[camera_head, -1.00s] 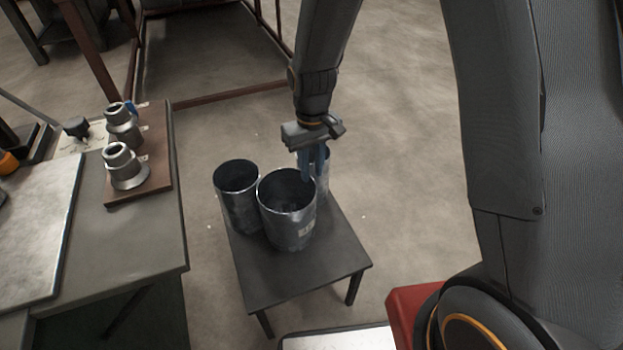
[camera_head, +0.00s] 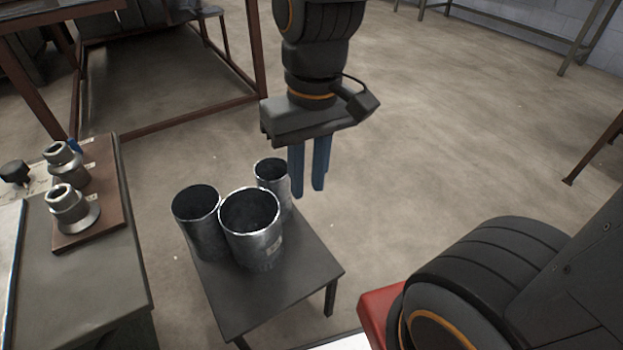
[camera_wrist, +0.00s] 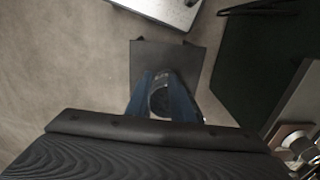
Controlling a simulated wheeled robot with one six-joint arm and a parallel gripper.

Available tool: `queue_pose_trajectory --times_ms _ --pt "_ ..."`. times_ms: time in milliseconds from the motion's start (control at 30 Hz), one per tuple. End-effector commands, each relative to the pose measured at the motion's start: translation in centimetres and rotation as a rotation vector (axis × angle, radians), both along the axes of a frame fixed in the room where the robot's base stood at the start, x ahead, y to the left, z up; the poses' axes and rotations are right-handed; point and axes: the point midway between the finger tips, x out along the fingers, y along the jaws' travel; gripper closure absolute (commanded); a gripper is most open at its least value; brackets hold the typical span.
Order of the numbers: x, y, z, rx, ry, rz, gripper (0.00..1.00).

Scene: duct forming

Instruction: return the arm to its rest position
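My gripper (camera_head: 308,192) hangs with its blue fingers pointing down and apart, nothing between them. In the head view it appears just right of three grey metal ducts: a left duct (camera_head: 201,225), a front duct (camera_head: 251,240) and a smaller rear duct (camera_head: 277,180). They stand upright and open-topped on a small dark table (camera_head: 252,303). The wrist view shows the blue fingers (camera_wrist: 160,78) spread, with a round duct opening visible between them, below the gripper. That opening is partly hidden by the fingers.
A workbench (camera_head: 95,285) at the left carries a brown board (camera_head: 108,209) with a rear flanged fitting (camera_head: 66,163) and a front flanged fitting (camera_head: 72,212). A red-brown metal frame (camera_head: 190,117) stands behind. The floor at right is mostly open.

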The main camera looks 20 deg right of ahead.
Motion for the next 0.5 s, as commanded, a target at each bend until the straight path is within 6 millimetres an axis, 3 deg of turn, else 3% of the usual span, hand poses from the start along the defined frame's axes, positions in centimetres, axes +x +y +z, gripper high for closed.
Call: queue_pose_trajectory --times_ms 167,500 --pt "-1.5 -0.22 0.5 0.005 0.001 -0.009 0.79" --pt "-1.54 -0.24 0.51 0.005 0.001 -0.009 0.79"
